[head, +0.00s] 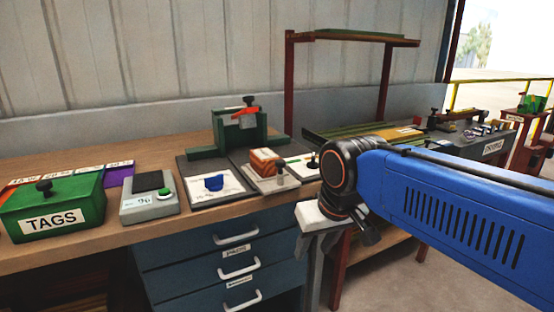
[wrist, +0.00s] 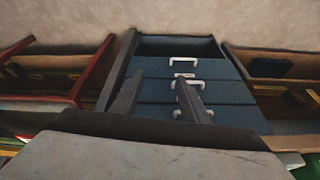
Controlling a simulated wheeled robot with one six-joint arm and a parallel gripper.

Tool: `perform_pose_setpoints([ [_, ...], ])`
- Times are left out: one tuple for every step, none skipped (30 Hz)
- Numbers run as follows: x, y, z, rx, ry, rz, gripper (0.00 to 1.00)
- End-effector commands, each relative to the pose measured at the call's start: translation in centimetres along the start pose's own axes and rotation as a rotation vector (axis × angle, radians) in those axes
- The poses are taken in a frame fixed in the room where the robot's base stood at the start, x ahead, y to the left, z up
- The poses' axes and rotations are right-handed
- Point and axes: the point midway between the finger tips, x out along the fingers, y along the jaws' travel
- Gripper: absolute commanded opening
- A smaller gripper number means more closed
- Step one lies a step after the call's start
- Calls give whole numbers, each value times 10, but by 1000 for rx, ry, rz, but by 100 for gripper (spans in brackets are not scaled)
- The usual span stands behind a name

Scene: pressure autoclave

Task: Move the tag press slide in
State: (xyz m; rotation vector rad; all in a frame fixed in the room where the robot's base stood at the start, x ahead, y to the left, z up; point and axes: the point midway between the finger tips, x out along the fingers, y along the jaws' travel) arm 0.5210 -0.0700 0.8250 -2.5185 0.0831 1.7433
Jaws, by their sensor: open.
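A green press-like fixture (head: 240,136) with an orange-red lever and a dark knob stands at the back of the wooden bench. In front of it, a small wood-brown block (head: 265,162) sits on a grey plate, with a dark knob on a short post (head: 281,170) beside it. I cannot tell for sure which of these parts is the tag press slide. My gripper hangs in front of the bench's right end in the head view, apart from these things. In the wrist view my gripper (wrist: 157,97) is open and empty, its two fingers apart before the blue drawers.
A green TAGS box (head: 54,212), a small scale (head: 149,206) and a plate with a blue piece (head: 213,189) stand on the bench. Below are blue drawers (head: 200,255) with white handles. A red-framed rack (head: 290,85) stands behind my arm. Open floor lies lower right.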

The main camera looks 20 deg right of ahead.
Motion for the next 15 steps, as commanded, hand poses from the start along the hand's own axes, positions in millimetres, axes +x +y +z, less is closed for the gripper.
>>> perform_pose_setpoints([
  [-15,-2,-19,27,-15,2,41],
  [-24,-2,-29,47,-25,3,41],
  [-36,-4,-42,73,-39,6,41],
  [-44,-5,-52,92,-49,7,41],
  [-53,-5,-63,113,-60,10,41],
  [-64,-7,-76,140,-75,13,41],
  [-73,-8,-86,159,-85,16,41],
  [-82,-8,-96,180,-96,19,41],
  [-93,-9,-109,208,-111,23,41],
  [-101,-10,-118,227,-121,26,41],
  [-108,-11,-128,247,-132,30,41],
  [-119,-12,-140,275,-146,35,41],
  [-127,-13,-150,295,-157,39,41],
  [-134,-14,-159,314,-168,44,41],
  [-143,-14,-171,341,-182,50,41],
])
